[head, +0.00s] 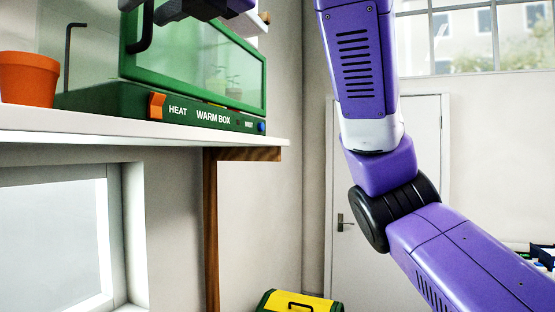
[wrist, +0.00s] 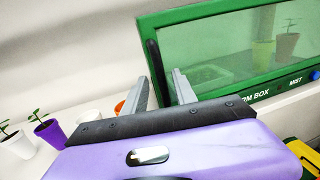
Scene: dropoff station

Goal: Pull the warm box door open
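The warm box (head: 190,116) is green, with an orange HEAT switch (head: 156,105) and a blue knob (head: 262,127) on its front panel. Its green-framed glass door (head: 258,75) looks closed, with plants visible through the glass. A black bar handle (head: 143,32) stands upright on the door's left side; in the wrist view the handle (wrist: 155,62) lies between my two grey fingers. My gripper (wrist: 160,80) is open around the handle, with a small gap showing on each side. In the head view my gripper is partly cut off by the top edge.
The box stands on a white shelf (head: 120,137) with a wooden bracket. An orange pot (head: 28,78) and a black hooked rod (head: 68,60) are at its left. The wrist view shows small potted plants (wrist: 48,132). A yellow-green toolbox (head: 298,301) is below.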

